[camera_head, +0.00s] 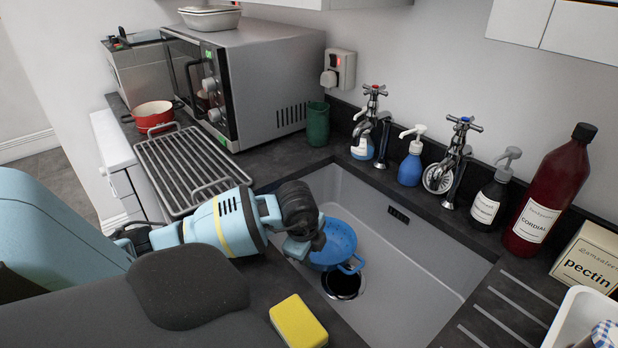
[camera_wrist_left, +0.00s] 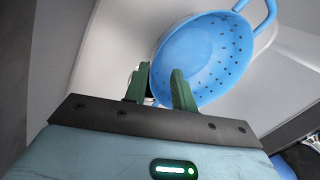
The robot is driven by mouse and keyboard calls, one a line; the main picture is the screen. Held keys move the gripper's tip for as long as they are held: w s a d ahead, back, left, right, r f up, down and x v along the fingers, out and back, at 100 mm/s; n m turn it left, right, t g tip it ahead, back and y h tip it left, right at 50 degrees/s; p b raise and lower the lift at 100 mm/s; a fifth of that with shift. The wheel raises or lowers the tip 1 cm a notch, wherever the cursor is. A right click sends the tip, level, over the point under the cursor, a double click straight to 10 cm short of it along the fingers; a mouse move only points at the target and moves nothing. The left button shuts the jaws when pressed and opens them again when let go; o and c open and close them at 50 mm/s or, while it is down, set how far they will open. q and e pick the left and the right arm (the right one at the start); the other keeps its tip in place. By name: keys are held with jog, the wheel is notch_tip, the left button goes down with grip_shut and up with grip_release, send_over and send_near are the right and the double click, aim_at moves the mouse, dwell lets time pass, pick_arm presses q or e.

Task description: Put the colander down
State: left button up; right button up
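The blue colander (camera_head: 340,240) is in the sink basin, near the drain and close to the basin's left wall. Its far handle (camera_wrist_left: 265,15) and holed inside show in the left wrist view. My left gripper (camera_head: 305,243) reaches over the sink's left edge to the colander's near side. In the left wrist view, the gripper's two green fingers (camera_wrist_left: 160,88) straddle the near rim, one outside and one over the inside, and appear shut on it. Whether the colander's underside touches the sink floor is hidden. My right gripper is not in view.
The sink (camera_head: 420,275) has free floor to the right. A yellow sponge (camera_head: 298,322) lies on the front counter. A wire rack (camera_head: 190,165) is left of the sink. Taps (camera_head: 370,125), soap bottles (camera_head: 410,160) and a red cordial bottle (camera_head: 548,195) line the back.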

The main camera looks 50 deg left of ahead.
pick_arm(q)
jog(key=v, duration=1.1)
jog(key=shift+p, duration=0.45)
jog(key=shift+d, duration=0.1)
